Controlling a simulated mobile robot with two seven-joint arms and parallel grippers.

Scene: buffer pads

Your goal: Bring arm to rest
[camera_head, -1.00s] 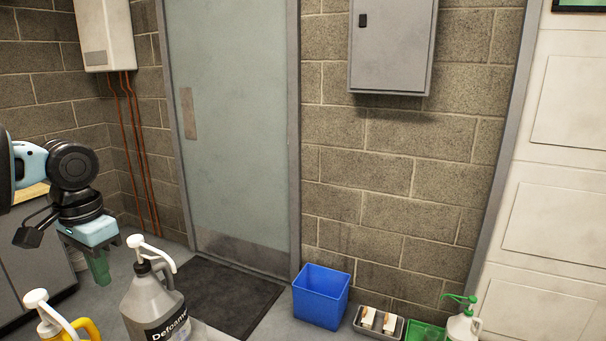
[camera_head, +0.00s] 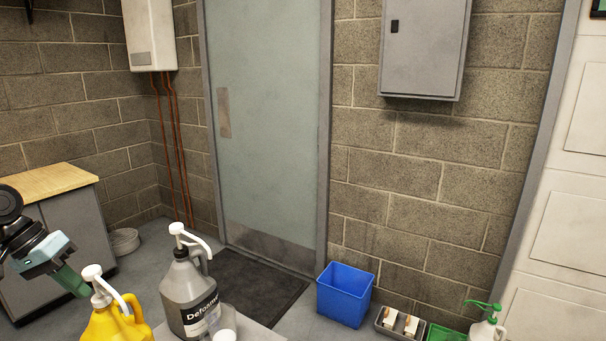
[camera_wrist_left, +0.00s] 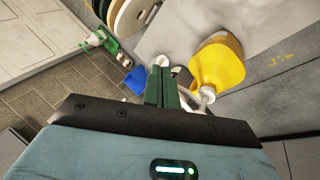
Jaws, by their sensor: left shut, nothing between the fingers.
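My left gripper (camera_head: 78,284) is at the lower left of the head view, its green fingers pointing down and to the right. The fingers are shut with nothing between them; they also show together in the left wrist view (camera_wrist_left: 162,88). In the head view the fingertips appear just left of the white pump of the yellow jug (camera_head: 112,325). I cannot tell whether they touch it. The yellow jug also shows in the left wrist view (camera_wrist_left: 218,64), right of the fingers. My right gripper is in neither view.
A grey jug labelled Defoamer (camera_head: 190,296) stands beside the yellow one. A wood-topped cabinet (camera_head: 48,183) stands behind my left arm. A blue bin (camera_head: 344,294), a grey tray (camera_head: 388,327) and a green-topped bottle (camera_head: 487,327) are at the lower right. A dark mat (camera_head: 250,283) lies before the door.

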